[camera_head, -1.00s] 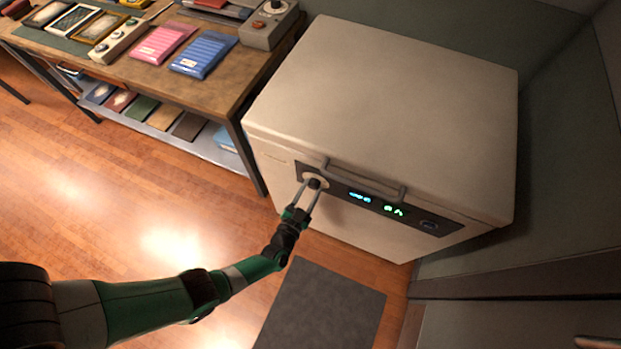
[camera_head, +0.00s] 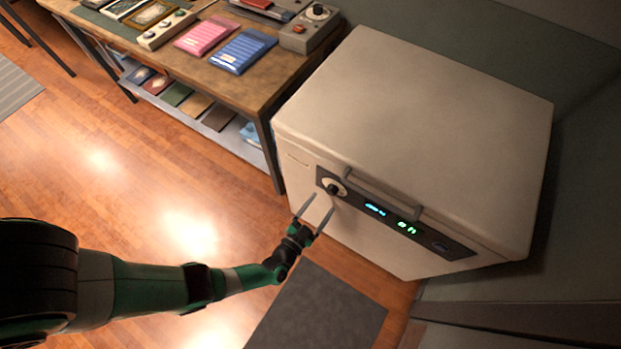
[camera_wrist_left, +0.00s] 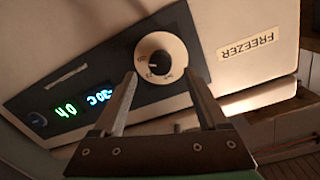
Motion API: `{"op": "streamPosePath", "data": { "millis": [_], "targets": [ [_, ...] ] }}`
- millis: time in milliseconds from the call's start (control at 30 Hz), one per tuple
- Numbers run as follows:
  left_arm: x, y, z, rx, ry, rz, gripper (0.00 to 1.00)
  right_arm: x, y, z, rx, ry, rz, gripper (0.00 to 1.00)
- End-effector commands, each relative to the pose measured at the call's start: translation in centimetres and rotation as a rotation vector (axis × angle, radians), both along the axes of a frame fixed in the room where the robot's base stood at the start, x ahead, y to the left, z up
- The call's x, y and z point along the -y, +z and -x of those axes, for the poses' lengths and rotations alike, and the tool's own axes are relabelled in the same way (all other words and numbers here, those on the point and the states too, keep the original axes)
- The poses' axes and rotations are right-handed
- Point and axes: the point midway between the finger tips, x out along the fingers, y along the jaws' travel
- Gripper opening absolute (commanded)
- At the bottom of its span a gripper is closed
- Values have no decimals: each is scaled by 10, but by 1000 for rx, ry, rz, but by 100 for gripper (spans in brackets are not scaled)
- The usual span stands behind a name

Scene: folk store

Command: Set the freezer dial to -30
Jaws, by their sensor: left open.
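The white chest freezer (camera_head: 420,125) stands at the right in the head view, its lid closed. Its dark front panel (camera_head: 447,240) carries a black dial (camera_head: 333,188) on a pale round plate. The dial shows close up in the left wrist view (camera_wrist_left: 160,62). The blue display (camera_wrist_left: 102,96) seems to read -30C, upside down there; a green display (camera_wrist_left: 66,112) is beside it. My left gripper (camera_head: 319,205) is open and empty, its fingertips apart from the dial, just in front and below it. My right gripper is not in view.
A handle bar (camera_head: 382,193) runs along the freezer front above the panel. A wooden table (camera_head: 180,62) with packets and devices stands left of the freezer. A dark mat (camera_head: 318,312) lies on the floor in front. Open floor lies at the left.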

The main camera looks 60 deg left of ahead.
Motion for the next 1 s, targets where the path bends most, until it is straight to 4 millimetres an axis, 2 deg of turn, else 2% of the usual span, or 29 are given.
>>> {"op": "streamPosePath", "data": {
  "millis": [33,133,333,1000],
  "targets": [
    [6,6,13,-4,-6,-2,76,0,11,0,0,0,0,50],
    [17,6,35,-5,-9,-3,76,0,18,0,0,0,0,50],
    [26,5,58,-1,-4,-1,76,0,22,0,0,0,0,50],
    [26,4,62,-1,0,-2,76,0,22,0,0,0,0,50]
  ]
}}
